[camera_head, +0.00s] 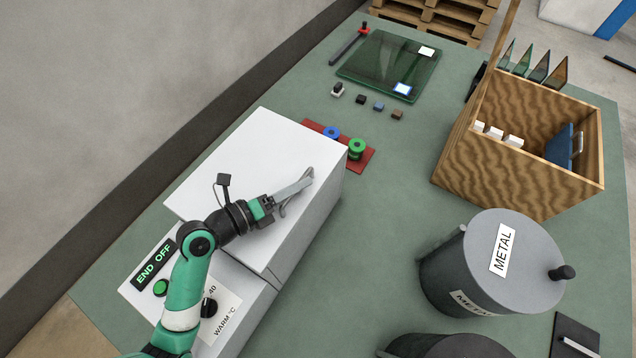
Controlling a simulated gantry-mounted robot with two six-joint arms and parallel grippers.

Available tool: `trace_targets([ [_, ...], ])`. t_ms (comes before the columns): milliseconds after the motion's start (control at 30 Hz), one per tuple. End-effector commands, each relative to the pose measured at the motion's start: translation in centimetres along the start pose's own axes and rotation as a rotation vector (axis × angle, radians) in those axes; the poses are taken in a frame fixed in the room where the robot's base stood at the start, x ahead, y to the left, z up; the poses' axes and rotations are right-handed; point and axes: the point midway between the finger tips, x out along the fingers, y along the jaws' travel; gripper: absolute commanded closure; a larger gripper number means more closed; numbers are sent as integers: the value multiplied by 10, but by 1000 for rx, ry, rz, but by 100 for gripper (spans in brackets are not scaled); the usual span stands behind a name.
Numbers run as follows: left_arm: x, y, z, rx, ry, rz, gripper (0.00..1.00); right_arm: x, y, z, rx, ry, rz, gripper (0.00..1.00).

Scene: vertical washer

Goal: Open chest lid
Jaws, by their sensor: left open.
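A white box-shaped washer (255,150) with a flat, closed top stands left of the middle. Its front panel (155,262) reads "END OFF" and "WARM". My left gripper (296,188) is over the washer's top near its right edge, open, with nothing seen between its fingers. I cannot tell whether it touches the surface. A wooden chest (485,165) stands at the right. Its top is open, and a thin wooden panel (496,55), seen almost edge-on, rises at its left side like a raised lid. My right gripper is not in view.
Inside the chest are white blocks (495,133) and a blue item (560,145). Grey METAL bins (540,300) stand at the lower right. A red tray (363,164) with blue and green spools and a dark glass plate (375,60) lie behind the washer. Green tabletop (385,235) is clear between washer and chest.

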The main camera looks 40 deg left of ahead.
Motion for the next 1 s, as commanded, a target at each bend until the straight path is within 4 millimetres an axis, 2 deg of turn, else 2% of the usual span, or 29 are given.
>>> trace_targets([
  [300, 0, 1, 1, -2, -4, 2, 57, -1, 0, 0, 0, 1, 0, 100],
  [533, 0, 1, 1, -1, -4, 2, 98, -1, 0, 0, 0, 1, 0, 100],
  [567, 0, 1, 1, -1, -4, 2, 100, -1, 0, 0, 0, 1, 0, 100],
  [1000, 0, 1, 1, -1, -3, 2, 100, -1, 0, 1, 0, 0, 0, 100],
])
